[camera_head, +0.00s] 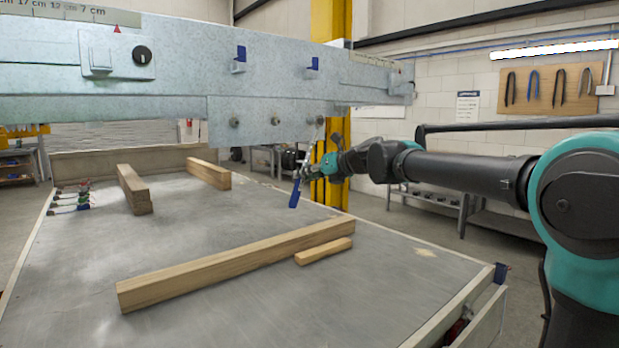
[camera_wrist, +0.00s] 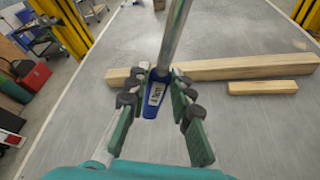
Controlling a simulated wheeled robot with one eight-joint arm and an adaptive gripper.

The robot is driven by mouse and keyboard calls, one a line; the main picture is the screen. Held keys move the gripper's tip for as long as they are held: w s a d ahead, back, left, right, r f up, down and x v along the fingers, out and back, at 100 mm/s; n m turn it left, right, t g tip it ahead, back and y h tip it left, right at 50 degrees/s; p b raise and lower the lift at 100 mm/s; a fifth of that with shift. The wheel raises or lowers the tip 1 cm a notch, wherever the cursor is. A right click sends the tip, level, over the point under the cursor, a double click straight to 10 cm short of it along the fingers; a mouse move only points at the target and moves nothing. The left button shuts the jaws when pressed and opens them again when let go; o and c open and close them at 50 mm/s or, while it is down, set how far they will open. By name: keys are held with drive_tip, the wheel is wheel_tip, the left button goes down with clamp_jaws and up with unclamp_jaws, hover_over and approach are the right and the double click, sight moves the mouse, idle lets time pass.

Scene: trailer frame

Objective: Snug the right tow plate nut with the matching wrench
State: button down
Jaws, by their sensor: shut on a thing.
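The tow plate (camera_head: 255,137) hangs below the grey galvanised beam, with nuts in a row along it. The right nut (camera_head: 310,120) is at its right edge. The wrench has a blue handle (camera_head: 294,194) and a steel shaft that rises toward the right nut. I cannot tell whether its head touches or sits around the nut. In the wrist view, the labelled blue handle (camera_wrist: 154,97) lies between my gripper's fingers (camera_wrist: 160,82), and the shaft runs up out of frame.
Several other tools (camera_head: 70,200) lie at the table's left. A long wooden beam (camera_head: 240,262) and a short block (camera_head: 323,251) lie across the front; more timbers (camera_head: 133,188) lie farther back. A yellow post (camera_head: 331,180) stands behind my gripper. Much of the metal tabletop is clear.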

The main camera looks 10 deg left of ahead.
drive_tip(key=shift+s+a, duration=0.1)
drive_tip(key=shift+s, duration=0.05)
drive_tip(key=shift+s+a+r+m+g+y, duration=0.4)
drive_tip(key=shift+s+a+r+m+y, duration=0.1)
drive_tip(key=shift+s+a+r+m, duration=0.3)
drive_tip(key=shift+d+f, duration=0.15)
drive_tip(key=shift+f, duration=0.05)
drive_tip(key=w+d+n+t+h, duration=0.3)
drive_tip(key=w+d+n, duration=0.6)
drive_tip(key=w, duration=0.4)
drive_tip(key=shift+w+d+t+h, duration=0.4)
drive_tip(key=shift+d+t, duration=0.3)
drive_tip(key=shift+d, duration=0.2)
idle(0.4)
drive_tip(key=shift+s+f, duration=0.1)
drive_tip(key=shift+f, duration=0.05)
